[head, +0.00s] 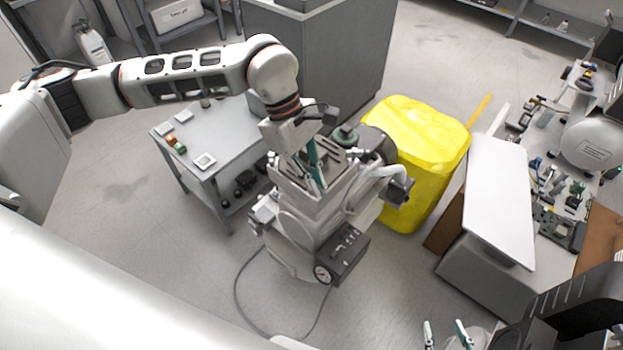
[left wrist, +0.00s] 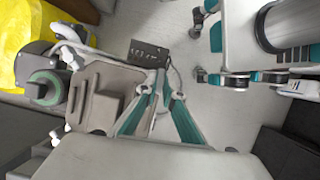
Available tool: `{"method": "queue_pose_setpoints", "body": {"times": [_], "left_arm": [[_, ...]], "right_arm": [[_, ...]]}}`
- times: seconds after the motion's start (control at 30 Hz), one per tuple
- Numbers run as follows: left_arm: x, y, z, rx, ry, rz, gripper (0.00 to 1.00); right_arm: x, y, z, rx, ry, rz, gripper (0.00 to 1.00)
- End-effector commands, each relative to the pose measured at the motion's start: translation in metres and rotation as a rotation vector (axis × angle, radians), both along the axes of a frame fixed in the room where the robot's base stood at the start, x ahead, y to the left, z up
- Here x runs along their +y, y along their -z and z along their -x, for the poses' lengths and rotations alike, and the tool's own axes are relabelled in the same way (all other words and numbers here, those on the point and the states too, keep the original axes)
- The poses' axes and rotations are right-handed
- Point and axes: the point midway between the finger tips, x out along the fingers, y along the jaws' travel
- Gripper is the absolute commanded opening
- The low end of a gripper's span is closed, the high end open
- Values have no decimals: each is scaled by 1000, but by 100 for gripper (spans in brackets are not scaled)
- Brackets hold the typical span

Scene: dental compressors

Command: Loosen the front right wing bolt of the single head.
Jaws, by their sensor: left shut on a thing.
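The compressor (head: 300,235) stands upright on the floor in the middle of the head view, its grey single head (head: 290,195) on top. The head also shows in the left wrist view (left wrist: 100,82) as a beige-grey block with a raised step. My left gripper (head: 318,182) reaches down onto the head's edge, and its teal fingers converge in the left wrist view (left wrist: 166,92). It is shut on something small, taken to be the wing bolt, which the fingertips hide. My right gripper (head: 446,330) is open and empty at the bottom of the head view, well away from the compressor.
A dark panel with a gauge (head: 322,273) is on the compressor's front. A yellow bin (head: 425,150) stands close behind it. A grey table (head: 225,135) is at the left, and a workbench (head: 500,200) with tools is at the right. A cable lies on the floor.

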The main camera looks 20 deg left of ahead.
Motion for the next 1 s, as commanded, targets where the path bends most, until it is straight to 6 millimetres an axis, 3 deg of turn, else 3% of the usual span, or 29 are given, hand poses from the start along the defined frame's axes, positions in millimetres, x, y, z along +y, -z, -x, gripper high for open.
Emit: {"method": "queue_pose_setpoints", "body": {"times": [0.03,0.4,0.73,1.0], "left_arm": [[1,-7,0,-7,-44,-1,0],[0,-6,3,-5,-385,0,0],[0,-4,4,-2,-617,0,0],[0,-2,4,-1,-711,-1,0]], "right_arm": [[0,-5,1,1,5,-1,40],[8,-34,-4,-17,8,-41,40],[15,-37,10,12,3,-61,40],[16,-43,9,8,6,-68,40]]}}
